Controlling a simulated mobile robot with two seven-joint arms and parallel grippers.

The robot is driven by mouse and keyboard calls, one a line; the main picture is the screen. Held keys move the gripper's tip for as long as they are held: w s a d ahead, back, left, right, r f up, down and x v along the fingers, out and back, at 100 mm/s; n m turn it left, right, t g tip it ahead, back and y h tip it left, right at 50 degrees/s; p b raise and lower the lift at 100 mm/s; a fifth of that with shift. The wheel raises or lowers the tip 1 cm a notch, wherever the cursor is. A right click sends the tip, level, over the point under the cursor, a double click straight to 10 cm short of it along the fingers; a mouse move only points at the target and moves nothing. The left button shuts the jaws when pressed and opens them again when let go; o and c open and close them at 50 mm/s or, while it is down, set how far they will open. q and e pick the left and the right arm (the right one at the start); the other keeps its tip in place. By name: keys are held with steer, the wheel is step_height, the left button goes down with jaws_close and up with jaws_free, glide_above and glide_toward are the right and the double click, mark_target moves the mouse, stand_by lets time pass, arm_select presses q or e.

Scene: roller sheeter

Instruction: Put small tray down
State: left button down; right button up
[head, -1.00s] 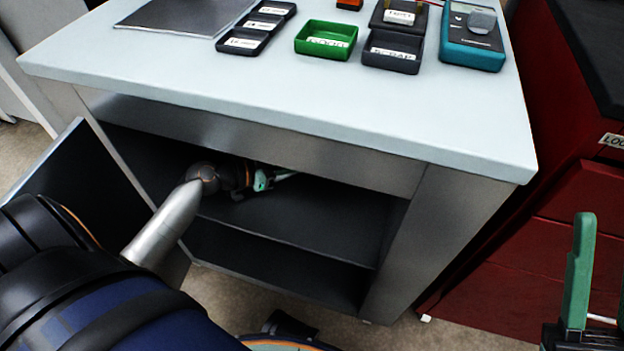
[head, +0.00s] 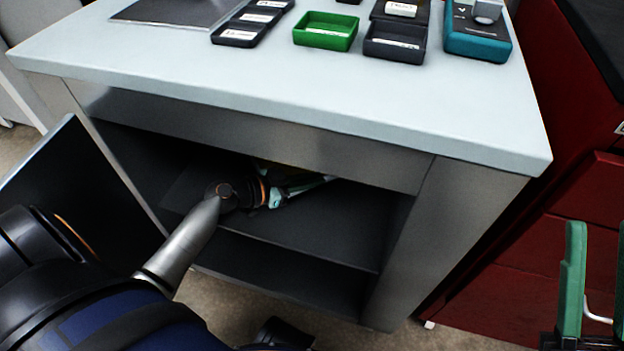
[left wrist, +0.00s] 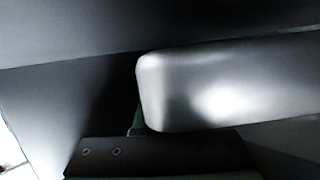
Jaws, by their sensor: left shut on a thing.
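My left arm reaches into the open cabinet under the white-topped bench. My left gripper (head: 285,192) is inside the upper compartment, above the dark shelf (head: 300,222). It is shut on the small tray, a smooth silver piece with rounded corners that fills much of the left wrist view (left wrist: 230,85). In the head view the tray is mostly hidden by the gripper and bench; only a thin pale edge shows by the fingers. I cannot tell whether the tray touches the shelf. My right gripper (head: 596,290) is at the lower right, its green fingers apart, empty.
The cabinet door (head: 85,195) stands open at the left. On the benchtop (head: 300,95) are a green bin (head: 325,32), dark bins (head: 395,45) and a teal meter (head: 476,35). A red drawer cabinet (head: 530,230) stands to the right. A lower compartment lies beneath the shelf.

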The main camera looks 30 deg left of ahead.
arm_select(q)
steer(key=shift+s+f+b, duration=0.1)
steer(key=shift+f+b, duration=0.45)
steer(key=shift+b, duration=0.15)
steer(key=c, duration=1)
jaws_free()
steer(key=shift+s+d+f, duration=0.1)
steer(key=shift+d, duration=0.05)
steer(key=shift+r+p, duration=0.55)
steer(key=shift+p, duration=0.25)
steer(key=shift+r+p, duration=0.1)
steer(key=shift+p, duration=0.25)
steer(key=v, duration=0.6)
steer(key=p+v, duration=0.1)
steer(key=v, duration=0.5)
steer(key=shift+r, duration=0.2)
steer(key=shift+w, duration=0.25)
